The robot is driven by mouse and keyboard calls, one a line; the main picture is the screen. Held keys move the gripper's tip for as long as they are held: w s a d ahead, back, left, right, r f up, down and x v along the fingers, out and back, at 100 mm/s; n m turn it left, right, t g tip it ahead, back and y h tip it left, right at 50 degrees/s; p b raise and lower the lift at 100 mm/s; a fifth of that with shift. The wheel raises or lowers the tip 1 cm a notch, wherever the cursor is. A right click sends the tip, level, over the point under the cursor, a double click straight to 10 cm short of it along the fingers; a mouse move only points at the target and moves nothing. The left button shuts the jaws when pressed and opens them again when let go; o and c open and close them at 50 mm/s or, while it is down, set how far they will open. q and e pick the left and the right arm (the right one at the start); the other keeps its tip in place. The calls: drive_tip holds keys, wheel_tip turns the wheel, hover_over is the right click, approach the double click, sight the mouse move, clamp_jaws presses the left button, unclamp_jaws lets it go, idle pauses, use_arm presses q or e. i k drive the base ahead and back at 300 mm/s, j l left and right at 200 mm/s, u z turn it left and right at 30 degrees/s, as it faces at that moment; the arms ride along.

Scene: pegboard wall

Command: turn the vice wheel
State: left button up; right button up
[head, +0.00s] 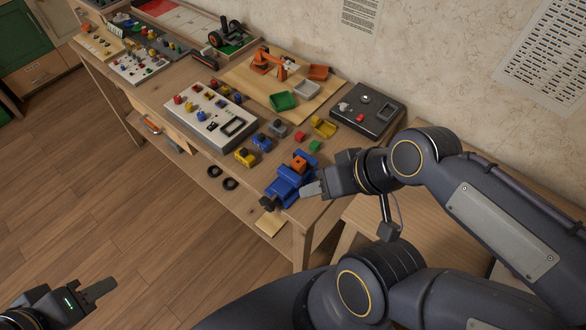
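The blue vice (286,186) stands near the front right corner of the wooden workbench. A small orange block (299,163) shows at its top. A dark round part at its front left end looks like the vice wheel (266,203); its detail is too small to read. My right gripper (313,190) is just right of the vice, its finger tip close to the blue body; I cannot tell if they touch. The wheel is left of that finger, apart from it. My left gripper (98,290) is low at the left, over the floor, far from the vice. Neither finger gap shows clearly.
Behind the vice are small coloured blocks, a grey button panel (236,128), a dark control box (372,112) and a board with an orange robot arm model (268,62). Two black rings (222,177) lie left of the vice. Open wooden floor (130,210) lies in front.

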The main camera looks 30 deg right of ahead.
sight(266, 203)
drive_tip(key=i+j+z, duration=0.15)
drive_tip(key=z, duration=1.9)
drive_tip(key=j+z, duration=0.65)
drive_tip(key=k+j+z, duration=0.1)
drive_tip(key=z, duration=0.25)
drive_tip(key=k+j+z, duration=0.15)
drive_tip(key=j, duration=0.35)
drive_tip(key=k+j+z, duration=0.1)
drive_tip(key=k+j, duration=0.2)
drive_tip(key=j, duration=0.15)
drive_tip(key=k+j+z, duration=0.15)
drive_tip(key=j, duration=0.3)
drive_tip(key=k, duration=0.1)
